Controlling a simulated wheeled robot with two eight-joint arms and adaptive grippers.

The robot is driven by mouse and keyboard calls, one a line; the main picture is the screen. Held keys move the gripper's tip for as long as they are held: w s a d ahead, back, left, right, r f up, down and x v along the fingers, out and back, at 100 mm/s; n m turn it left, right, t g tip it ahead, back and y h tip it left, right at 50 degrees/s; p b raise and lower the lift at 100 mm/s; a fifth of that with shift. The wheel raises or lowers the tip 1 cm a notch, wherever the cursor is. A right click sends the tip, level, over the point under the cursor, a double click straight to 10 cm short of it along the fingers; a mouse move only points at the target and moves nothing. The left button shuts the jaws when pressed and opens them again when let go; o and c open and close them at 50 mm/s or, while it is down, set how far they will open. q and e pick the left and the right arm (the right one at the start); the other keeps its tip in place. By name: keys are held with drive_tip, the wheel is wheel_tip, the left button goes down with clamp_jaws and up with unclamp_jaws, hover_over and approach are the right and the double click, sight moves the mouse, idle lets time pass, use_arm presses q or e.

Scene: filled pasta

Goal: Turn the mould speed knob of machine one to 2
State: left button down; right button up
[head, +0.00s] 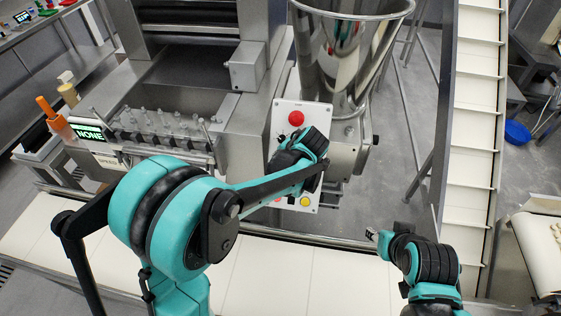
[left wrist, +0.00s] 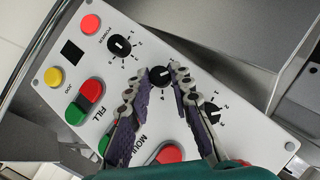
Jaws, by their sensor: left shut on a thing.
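The white control panel of the machine (head: 318,112) faces up in front of me, and it fills much of the left wrist view (left wrist: 150,30). My left gripper (head: 290,152) reaches over it from the left. In the left wrist view its two fingertips (left wrist: 166,77) are shut on a black knob (left wrist: 160,74) at the middle of the panel. The knob's label and pointer are mostly hidden by the fingers. Part of another black dial (left wrist: 207,110) with numbers shows right of the fingers. "MOULD" lettering lies below left, partly covered. My right gripper (head: 373,235) is away from the panel, its jaw opening unclear.
Another numbered knob (left wrist: 119,46), a red power button (left wrist: 90,23), a yellow button (left wrist: 53,77) and the green and red fill buttons (left wrist: 84,101) sit on the panel. A steel hopper (head: 345,50) stands behind it. White conveyors run in front and at right (head: 470,130).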

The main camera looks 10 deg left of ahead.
use_arm(q)
drive_tip(key=shift+f+m+y+b, duration=0.1)
drive_tip(key=shift+m+y+b, duration=0.3)
drive_tip(key=shift+m, duration=0.2)
drive_tip(key=c, duration=1.3)
unclamp_jaws()
drive_tip(key=shift+c, duration=0.2)
drive_tip(key=v, duration=1.2)
drive_tip(key=shift+s, duration=0.25)
drive_tip(key=shift+f, duration=0.1)
